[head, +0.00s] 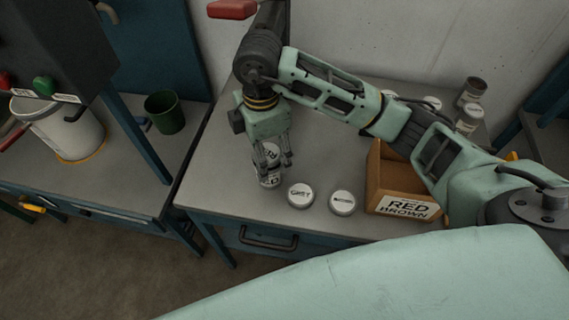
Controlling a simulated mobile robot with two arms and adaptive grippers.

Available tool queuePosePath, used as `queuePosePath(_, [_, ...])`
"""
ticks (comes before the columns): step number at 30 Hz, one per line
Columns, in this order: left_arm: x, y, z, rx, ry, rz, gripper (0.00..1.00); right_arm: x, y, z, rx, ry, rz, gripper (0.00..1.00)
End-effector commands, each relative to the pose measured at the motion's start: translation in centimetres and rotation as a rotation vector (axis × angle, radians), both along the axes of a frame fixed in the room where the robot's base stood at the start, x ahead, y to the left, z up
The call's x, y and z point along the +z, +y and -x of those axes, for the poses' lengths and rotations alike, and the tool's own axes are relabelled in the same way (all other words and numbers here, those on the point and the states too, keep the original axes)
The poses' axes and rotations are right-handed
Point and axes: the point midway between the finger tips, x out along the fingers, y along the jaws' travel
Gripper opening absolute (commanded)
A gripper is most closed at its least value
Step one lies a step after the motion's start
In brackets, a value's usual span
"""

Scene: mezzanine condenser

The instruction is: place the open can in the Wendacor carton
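An open-topped brown carton (374,190) stands near the table's front edge at right, its front label reading RED BROWN; I see no Wendacor name. My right gripper (273,163) points down at a pale can (269,181) with dark lettering, left of the carton. Its fingers are around the can's upper part; whether they press on it is unclear. I cannot tell whether this can is open. Two white-topped cans, one marked GRIST (300,195) and one with a small dark label (342,202), stand between it and the carton. My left gripper is not in view.
My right forearm passes over the carton and hides part of it. Several more cans (469,118) stand at the table's back right. A side bench at left holds a green cup (164,112) and a white bucket (62,130). The grey table (215,180) is clear at its front left.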

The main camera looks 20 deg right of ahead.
Motion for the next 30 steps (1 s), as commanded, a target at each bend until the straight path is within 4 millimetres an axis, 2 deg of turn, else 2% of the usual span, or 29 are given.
queuePosePath(3, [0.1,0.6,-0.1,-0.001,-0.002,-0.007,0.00,0.7,-1.0,-0.5,-0.070,-0.021,0.028,0.67])
queuePosePath(8, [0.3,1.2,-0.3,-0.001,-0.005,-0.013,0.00,0.1,-1.1,-0.4,-0.078,-0.028,0.037,0.67])
queuePosePath(17, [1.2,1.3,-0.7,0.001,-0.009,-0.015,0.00,-3.1,-0.9,-0.4,-0.076,-0.024,0.036,0.67])
queuePosePath(24, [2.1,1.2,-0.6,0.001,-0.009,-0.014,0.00,-6.6,-0.6,-0.6,-0.073,-0.024,0.035,0.67])
queuePosePath(30, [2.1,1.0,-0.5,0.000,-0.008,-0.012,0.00,-7.4,-0.6,-0.7,-0.073,-0.028,0.035,0.67])
